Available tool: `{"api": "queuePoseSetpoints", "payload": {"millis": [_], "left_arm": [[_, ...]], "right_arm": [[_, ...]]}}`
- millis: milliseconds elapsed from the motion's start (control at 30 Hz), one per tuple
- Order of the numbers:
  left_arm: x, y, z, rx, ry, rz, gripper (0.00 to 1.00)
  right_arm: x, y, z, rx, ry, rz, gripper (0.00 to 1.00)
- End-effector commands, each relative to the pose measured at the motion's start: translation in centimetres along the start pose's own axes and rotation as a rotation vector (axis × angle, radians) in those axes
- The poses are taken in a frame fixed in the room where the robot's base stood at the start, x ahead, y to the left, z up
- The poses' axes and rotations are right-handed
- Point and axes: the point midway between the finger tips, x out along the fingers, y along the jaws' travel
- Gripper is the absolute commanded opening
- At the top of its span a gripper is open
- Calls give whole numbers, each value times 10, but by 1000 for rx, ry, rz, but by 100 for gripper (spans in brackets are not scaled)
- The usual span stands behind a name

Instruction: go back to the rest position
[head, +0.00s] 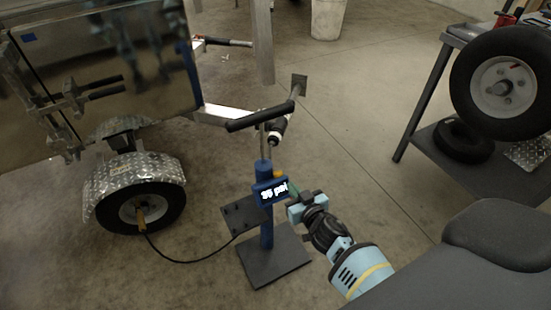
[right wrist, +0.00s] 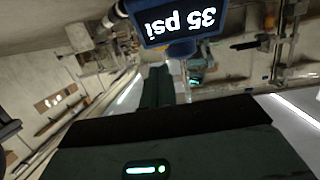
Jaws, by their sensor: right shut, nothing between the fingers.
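My right gripper (head: 294,209) is beside the blue pump post (head: 266,232), just right of and below its display (head: 270,192), which reads 35 psi. The gripper is shut and empty. The right wrist view shows the same display (right wrist: 178,20) upside down and close above the dark fingers (right wrist: 158,88). I cannot tell whether the fingers touch the pump. My left gripper is not in view.
A black hose (head: 190,259) runs from the pump to a yellow chuck (head: 141,220) at the trailer wheel (head: 160,212). A pump handle (head: 260,117) stands above. A dark shelf stand (head: 428,95) with a tire (head: 500,85) is at right. Floor between is clear.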

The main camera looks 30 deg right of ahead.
Motion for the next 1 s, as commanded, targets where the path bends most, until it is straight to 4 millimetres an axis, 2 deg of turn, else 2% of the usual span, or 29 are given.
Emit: {"api": "queuePoseSetpoints", "payload": {"millis": [267, 367, 467, 567, 667, 800, 1000], "left_arm": [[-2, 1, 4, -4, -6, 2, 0], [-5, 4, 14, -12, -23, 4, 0], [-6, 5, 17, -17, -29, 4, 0], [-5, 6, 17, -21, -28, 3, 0], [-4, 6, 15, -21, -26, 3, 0], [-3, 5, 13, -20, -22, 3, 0], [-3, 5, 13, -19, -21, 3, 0]], "right_arm": [[0, 0, 0, 0, 0, 0, 0], [-18, -2, 18, -6, -34, 1, 0], [-46, -5, 44, -16, -86, 2, 0], [-85, -9, 75, -28, -157, 0, 0], [-132, -15, 106, -41, -243, -10, 0], [-205, -26, 141, -55, -375, -36, 0], [-305, -45, 171, -64, -553, -100, 0]]}}
